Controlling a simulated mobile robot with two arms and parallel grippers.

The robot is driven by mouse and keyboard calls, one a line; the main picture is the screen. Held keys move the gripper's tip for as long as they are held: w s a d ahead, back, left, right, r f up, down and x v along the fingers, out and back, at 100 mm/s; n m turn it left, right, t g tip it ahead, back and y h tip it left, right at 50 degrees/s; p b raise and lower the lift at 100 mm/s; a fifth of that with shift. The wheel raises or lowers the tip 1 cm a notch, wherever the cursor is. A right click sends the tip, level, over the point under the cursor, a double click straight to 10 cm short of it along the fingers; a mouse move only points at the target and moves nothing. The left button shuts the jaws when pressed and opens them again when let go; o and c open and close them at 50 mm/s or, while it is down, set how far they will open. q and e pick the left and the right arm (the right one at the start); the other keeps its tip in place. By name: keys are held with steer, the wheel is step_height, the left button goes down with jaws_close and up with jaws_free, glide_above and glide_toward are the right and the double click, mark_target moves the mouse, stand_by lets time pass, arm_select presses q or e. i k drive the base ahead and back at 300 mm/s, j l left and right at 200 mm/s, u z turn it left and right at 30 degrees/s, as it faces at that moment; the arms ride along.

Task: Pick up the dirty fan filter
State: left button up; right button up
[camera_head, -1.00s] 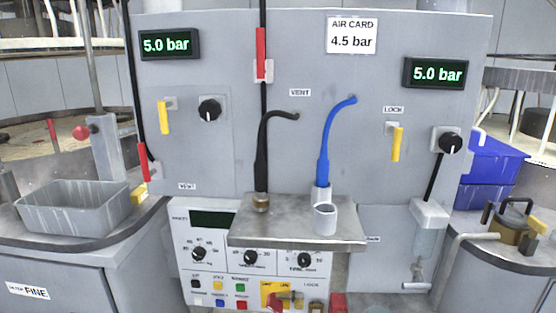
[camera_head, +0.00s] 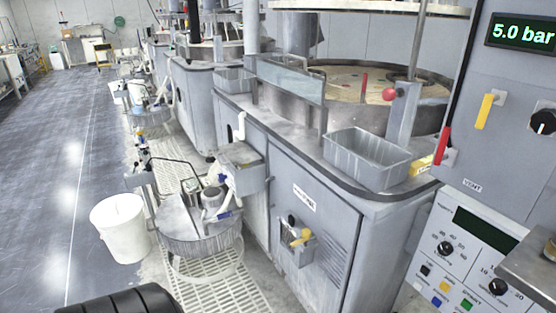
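I cannot make out a dirty fan filter anywhere in the head view. Neither of my grippers is in view.
A grey polishing machine (camera_head: 318,225) stands right of centre, with a grey bin (camera_head: 367,160) on its top edge. A white bucket (camera_head: 120,230) and a round metal drum (camera_head: 200,240) stand on the floor. A control panel (camera_head: 470,235) is at right. The left floor (camera_head: 45,200) is clear.

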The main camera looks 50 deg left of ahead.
mark_target(290, 232)
steer(key=u, duration=1.5)
steer(key=i+j+z, duration=0.15)
steer(key=i+j, duration=0.15)
steer(key=i+j+z, duration=0.15)
steer(key=i+j, duration=0.15)
steer(key=i+j+z, duration=0.15)
steer(key=j, duration=0.3)
steer(key=i+j+z, duration=0.15)
steer(key=i+j, duration=0.15)
steer(key=j, duration=0.15)
